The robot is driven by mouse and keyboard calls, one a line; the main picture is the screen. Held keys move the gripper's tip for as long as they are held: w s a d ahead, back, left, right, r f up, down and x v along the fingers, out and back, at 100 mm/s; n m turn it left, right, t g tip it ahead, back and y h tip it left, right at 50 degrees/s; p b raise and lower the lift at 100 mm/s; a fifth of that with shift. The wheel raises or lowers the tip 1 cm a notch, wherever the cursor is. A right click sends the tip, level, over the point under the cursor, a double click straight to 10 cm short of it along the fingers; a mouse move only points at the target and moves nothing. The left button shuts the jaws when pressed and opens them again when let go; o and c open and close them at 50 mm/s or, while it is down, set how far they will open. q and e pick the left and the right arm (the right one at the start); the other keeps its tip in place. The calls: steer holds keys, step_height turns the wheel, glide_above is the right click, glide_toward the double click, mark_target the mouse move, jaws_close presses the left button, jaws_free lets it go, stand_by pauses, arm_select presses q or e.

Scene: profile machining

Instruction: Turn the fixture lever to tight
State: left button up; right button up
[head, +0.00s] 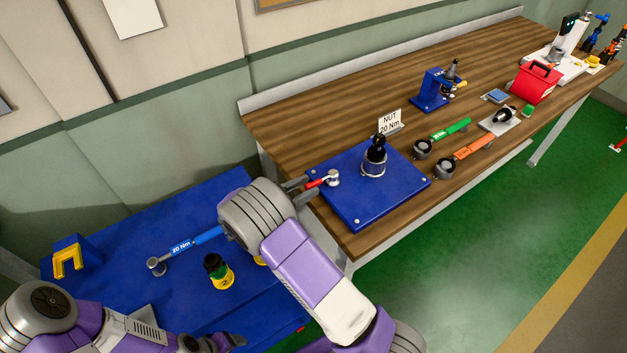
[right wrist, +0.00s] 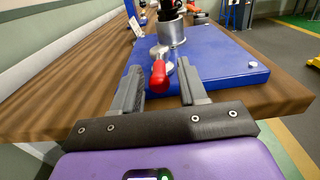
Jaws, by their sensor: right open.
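The fixture lever has a red handle (head: 315,183) and a silver pivot (head: 333,177). It sits on the blue fixture plate (head: 357,208), beside a grey clamp ring (head: 373,168) that holds a black-topped part (head: 376,148). My right gripper (head: 302,190) is open at the plate's left edge. In the right wrist view, the red handle (right wrist: 159,78) points toward me between the two open fingers (right wrist: 160,88), with a gap on either side. My left gripper (head: 222,342) is partly in view at the bottom edge; its jaw opening is unclear.
A "NUT 20 Nm" card (head: 390,122) stands behind the plate. A blue wrench (head: 180,246) and a black-yellow bottle-like item (head: 218,270) are on the blue cart (head: 130,235).

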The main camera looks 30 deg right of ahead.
mark_target(315, 182)
steer(key=shift+w+d+f, duration=0.1)
steer(key=shift+d, duration=0.55)
steer(key=shift+w+d+f, duration=0.1)
steer(key=shift+d, duration=0.5)
steer(key=shift+d+r, duration=0.15)
steer(key=shift+d, duration=0.35)
jaws_close()
